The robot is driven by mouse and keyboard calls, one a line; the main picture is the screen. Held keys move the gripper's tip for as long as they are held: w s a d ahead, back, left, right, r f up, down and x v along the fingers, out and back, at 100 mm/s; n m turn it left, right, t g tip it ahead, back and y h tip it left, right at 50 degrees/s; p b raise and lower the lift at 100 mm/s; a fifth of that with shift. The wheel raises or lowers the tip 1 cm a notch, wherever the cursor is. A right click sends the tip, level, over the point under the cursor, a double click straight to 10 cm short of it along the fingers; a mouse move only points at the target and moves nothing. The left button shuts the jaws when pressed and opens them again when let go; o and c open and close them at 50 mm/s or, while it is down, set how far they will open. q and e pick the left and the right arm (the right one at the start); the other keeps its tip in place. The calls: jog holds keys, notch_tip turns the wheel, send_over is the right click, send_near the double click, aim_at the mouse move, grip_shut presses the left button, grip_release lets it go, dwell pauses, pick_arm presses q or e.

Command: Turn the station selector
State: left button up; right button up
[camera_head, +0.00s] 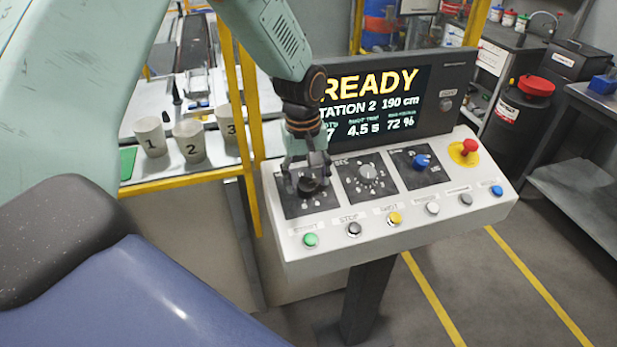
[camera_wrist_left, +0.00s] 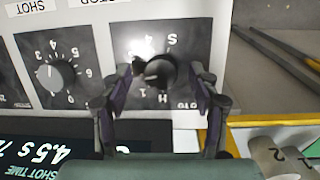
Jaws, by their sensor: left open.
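The station selector is a black knob (camera_head: 311,186) on the leftmost dark square plate (camera_head: 292,207) of the white control panel. In the left wrist view the knob (camera_wrist_left: 158,72) sits between the two fingers, with a white pointer mark and letters around it. My left gripper (camera_head: 306,168) points down over the knob. In the left wrist view the gripper (camera_wrist_left: 160,80) is open, with one finger on each side of the knob. I cannot tell whether either finger touches it. The screen (camera_head: 375,98) reads READY and STATION 2. My right gripper is not in view.
A middle grey dial (camera_head: 368,173), a blue knob (camera_head: 422,161) and a red stop button (camera_head: 469,147) sit right of the selector. Several push buttons, including a green one (camera_head: 311,240), line the front edge. Numbered cups, including cup 2 (camera_head: 189,141), stand behind a yellow frame.

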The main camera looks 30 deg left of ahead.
pick_arm(q)
jog(key=shift+w+f, duration=0.2)
jog(key=shift+f, duration=0.25)
jog(key=shift+a+f, duration=0.2)
jog(key=shift+a, duration=0.1)
jog(key=shift+s+r, duration=0.1)
jog(key=shift+s, duration=0.15)
jog(key=shift+d+r, duration=0.1)
jog(key=shift+c, duration=0.9)
jog(key=shift+d, duration=0.1)
jog(key=shift+c, duration=0.7)
jog(key=shift+w, duration=0.25)
jog(key=c, duration=0.3)
jog(key=shift+s, duration=0.1)
jog(key=c, duration=0.3)
jog(key=shift+c, duration=1.2)
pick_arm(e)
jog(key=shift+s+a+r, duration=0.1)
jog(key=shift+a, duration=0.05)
